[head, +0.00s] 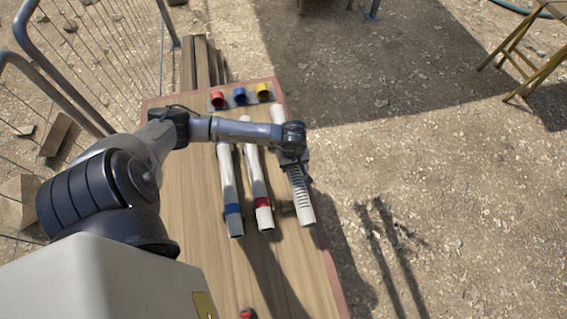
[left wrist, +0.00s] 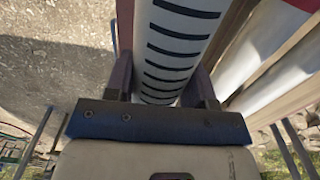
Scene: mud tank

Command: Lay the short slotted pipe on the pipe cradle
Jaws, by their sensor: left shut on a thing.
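The short slotted pipe (head: 302,200) is white-grey with a row of dark slots. It lies along the right side of the wooden table in the head view, near the table's red edge. My left gripper (head: 292,160) is shut around it; the left wrist view shows the pipe (left wrist: 178,45) between the two fingers (left wrist: 163,90). I cannot tell whether the pipe touches anything beneath it. I cannot make out the pipe cradle with certainty. My right gripper is not in view.
A blue-banded pipe (head: 229,185) and a red-banded pipe (head: 257,185) lie left of the slotted pipe. Red (head: 218,99), blue (head: 239,96) and yellow (head: 262,91) caps stand at the table's far end. The near tabletop (head: 215,265) is mostly clear. Metal barriers (head: 75,50) stand left.

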